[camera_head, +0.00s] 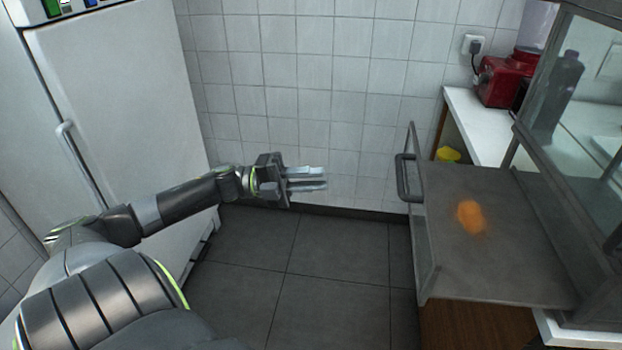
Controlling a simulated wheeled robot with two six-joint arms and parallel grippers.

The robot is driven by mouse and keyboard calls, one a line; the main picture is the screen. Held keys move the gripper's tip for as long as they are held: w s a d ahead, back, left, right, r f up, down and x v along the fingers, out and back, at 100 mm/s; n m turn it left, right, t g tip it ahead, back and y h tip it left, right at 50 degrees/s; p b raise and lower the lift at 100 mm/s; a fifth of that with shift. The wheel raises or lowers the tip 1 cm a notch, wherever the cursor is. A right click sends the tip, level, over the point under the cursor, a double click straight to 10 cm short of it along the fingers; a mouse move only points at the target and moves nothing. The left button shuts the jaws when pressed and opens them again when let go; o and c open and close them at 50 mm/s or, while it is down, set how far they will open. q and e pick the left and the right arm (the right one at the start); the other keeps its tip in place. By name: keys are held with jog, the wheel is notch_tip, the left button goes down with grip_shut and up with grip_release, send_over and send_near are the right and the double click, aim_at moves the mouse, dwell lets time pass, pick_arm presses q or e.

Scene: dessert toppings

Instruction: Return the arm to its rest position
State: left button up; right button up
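My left arm comes in from the lower left and reaches out over the dark floor. My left gripper (322,180) is in front of the tiled wall, with its two light grey fingers pointing right. My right gripper is not in view.
The glass door hangs open beside the counter (478,125), its dark handle (407,178) facing left. An orange blurred spot (471,217) shows on or through it. A red appliance (503,80) stands on the counter. A white fridge (110,90) stands left. The floor (300,270) is clear.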

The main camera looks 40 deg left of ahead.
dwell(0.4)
pick_arm(q)
jog(key=w+a+f+n+t+y+p, duration=0.1)
jog(key=a+f+n+t+y, duration=0.2)
jog(key=a+f+n+y, duration=0.35)
jog(key=w+a+f+n+t+y+p, duration=0.25)
jog(key=a+f+n+y, duration=0.2)
jog(key=f+n, duration=0.4)
jog(key=s+a+f+n+g+y, duration=0.1)
jog(key=s+f+n+y, duration=0.15)
jog(key=f, duration=0.35)
jog(key=s+f+n+g+y+p, duration=0.1)
jog(key=s+f+n+y, duration=0.15)
jog(key=f, duration=0.35)
jog(key=s+a+f+n+g+y, duration=0.1)
jog(key=s+f+n+y, duration=0.15)
jog(key=f, duration=0.35)
jog(key=s+d+f+n+g+y+p, duration=0.15)
jog(key=s+d+f+n+g, duration=0.3)
jog(key=s+f, duration=0.9)
jog(key=s+d+f+n+g+h+p, duration=0.1)
jog(key=s+d+f+g, duration=0.3)
jog(key=s+d, duration=0.4)
jog(key=s+d+f+n+g+h+p, duration=0.1)
jog(key=s+d+f+g, duration=0.3)
jog(key=s+d, duration=0.5)
jog(key=s+f, duration=0.2)
jog(key=s, duration=0.1)
jog(key=shift+n, duration=0.4)
